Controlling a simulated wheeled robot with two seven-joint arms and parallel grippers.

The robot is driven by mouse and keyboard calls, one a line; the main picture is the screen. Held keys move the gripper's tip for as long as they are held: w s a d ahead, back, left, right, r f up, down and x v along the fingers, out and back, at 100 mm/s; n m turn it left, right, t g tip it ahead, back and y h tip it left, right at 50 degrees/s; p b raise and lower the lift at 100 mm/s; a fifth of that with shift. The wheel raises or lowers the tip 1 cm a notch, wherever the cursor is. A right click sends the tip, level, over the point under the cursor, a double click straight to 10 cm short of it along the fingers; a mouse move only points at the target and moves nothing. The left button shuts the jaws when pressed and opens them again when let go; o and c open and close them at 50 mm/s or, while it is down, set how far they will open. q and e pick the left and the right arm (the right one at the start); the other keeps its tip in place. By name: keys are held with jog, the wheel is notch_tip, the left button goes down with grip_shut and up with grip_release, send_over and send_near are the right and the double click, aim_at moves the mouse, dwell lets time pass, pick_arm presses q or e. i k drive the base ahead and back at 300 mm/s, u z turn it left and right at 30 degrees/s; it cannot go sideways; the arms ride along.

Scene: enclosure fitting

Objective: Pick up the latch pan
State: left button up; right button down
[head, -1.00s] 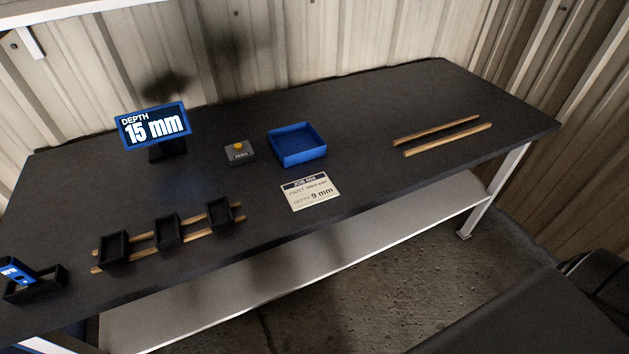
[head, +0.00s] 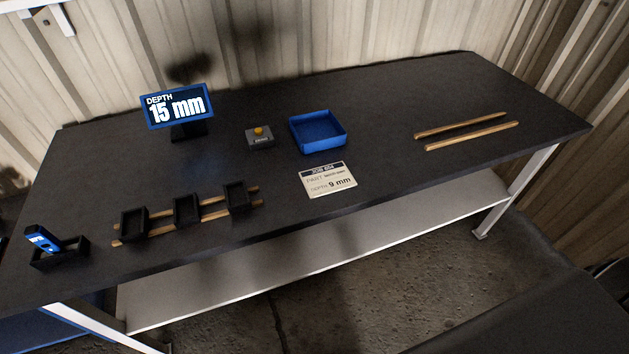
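Three small black open pans stand in a row across a pair of wooden strips at the left front of the table: a left one (head: 134,223), a middle one (head: 187,210) and a right one (head: 236,196). I cannot tell from this view which is the latch pan. A card (head: 328,180) reads "JOB", a part name too small to read, and "DEPTH 9 mm". Neither of my grippers shows in the head view.
A display (head: 179,107) reads "DEPTH 15 mm". A grey box with a yellow button (head: 260,137) and an empty blue tray (head: 318,132) stand mid-table. A blue device (head: 42,239) leans in a black holder (head: 72,249). Two bare wooden strips (head: 470,132) lie right.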

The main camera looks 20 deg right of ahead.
aim_at(237, 194)
jog(key=u, duration=1.25)
jog(key=k, duration=1.05)
jog(key=z, duration=1.85)
